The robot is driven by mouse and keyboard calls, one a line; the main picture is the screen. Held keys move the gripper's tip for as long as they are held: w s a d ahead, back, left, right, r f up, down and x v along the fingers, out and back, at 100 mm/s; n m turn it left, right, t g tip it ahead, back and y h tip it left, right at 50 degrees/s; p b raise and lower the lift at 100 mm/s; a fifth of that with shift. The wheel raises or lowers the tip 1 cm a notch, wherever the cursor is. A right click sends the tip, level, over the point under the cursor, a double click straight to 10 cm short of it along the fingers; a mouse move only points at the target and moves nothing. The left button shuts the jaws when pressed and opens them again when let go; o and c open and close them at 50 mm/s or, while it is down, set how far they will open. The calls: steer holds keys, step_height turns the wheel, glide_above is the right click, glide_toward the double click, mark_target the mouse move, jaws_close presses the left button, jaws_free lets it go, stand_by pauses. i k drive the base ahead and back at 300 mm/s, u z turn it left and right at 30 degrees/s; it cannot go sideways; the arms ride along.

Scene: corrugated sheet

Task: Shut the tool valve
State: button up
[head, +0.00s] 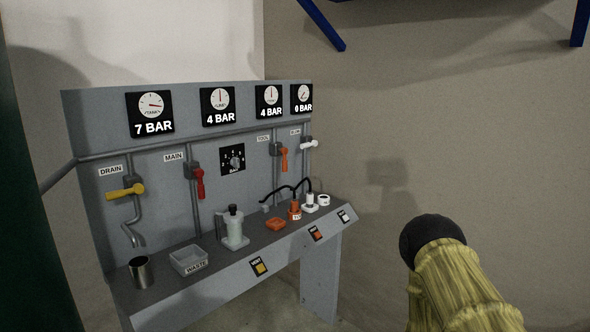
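The tool valve (284,158) is on the grey panel, right of the label that appears to read TOOL (263,139). Its orange handle hangs roughly vertical, in line with its pipe. The main valve (200,183) has a red handle, also hanging down. The drain valve (125,192) has a yellow handle lying across its pipe. A white handle (309,144) at the far right of the panel lies sideways. Part of my arm, in a yellow-green cover with a black end, shows at the lower right, well apart from the panel. My gripper's fingers are not in view.
Gauges above read 7 BAR (151,114), 4 BAR (218,106), 4 BAR (269,101) and 0 BAR (302,98). The bench shelf holds a metal cup (141,272), a WASTE tray (189,261), a bottle-like unit (234,228) and orange and white fittings with black hoses.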

mark_target(285, 162)
steer(key=z, duration=1.55)
steer(key=i, duration=1.05)
steer(key=u, duration=2.4)
